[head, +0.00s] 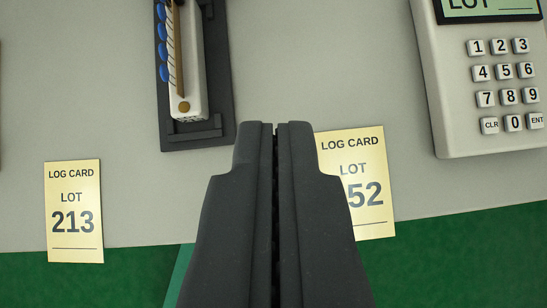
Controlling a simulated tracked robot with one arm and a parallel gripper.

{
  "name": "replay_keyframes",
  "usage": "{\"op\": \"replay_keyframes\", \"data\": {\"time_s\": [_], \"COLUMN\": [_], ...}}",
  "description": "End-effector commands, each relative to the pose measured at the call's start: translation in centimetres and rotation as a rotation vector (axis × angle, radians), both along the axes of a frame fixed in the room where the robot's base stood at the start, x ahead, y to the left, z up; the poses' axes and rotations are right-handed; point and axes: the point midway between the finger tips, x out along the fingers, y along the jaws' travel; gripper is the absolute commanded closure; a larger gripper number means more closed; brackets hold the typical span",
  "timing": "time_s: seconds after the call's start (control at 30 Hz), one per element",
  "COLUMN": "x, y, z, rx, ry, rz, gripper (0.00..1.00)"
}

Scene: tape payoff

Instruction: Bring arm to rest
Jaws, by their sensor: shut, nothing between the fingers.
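My gripper (276,128) is shut and empty, with its dark fingers pressed together and pointing up the picture from the lower middle. Its tips are just below and right of a dark holder. They overlap the left edge of a yellow log card (371,214), whose lot number is partly hidden and ends in 52. Whether the fingers touch anything below cannot be told. The rest of my arm is not in view.
A dark holder (200,137) carries a white device (193,95) with blue parts. A keypad unit (456,116) stands at upper right. The grey surface (300,60) between holder and keypad is clear; green floor (460,265) lies below its edge.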

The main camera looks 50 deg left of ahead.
Motion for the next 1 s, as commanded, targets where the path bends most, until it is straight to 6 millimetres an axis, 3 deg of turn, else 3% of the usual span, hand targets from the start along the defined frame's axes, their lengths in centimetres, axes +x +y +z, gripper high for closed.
{"op": "replay_keyframes", "data": {"time_s": [0.17,0.27,0.37,0.47,0.7,0.83,1.0], "x": [0.3,1.2,2.4,3.1,1.6,-0.3,-2.0], "y": [-0.3,-1.0,-1.9,-2.1,0.4,2.3,3.9], "z": [0.8,3.7,9.1,15.7,30.9,37.0,41.1], "rx": [-0.005,-0.019,-0.034,-0.039,0.001,0.034,0.06], "ry": [-0.012,-0.053,-0.131,-0.227,-0.459,-0.556,-0.622], "rz": [-0.012,-0.053,-0.119,-0.185,-0.28,-0.297,-0.304], "gripper": [1.0,1.0,1.0,1.0,1.0,1.0,1.0]}}
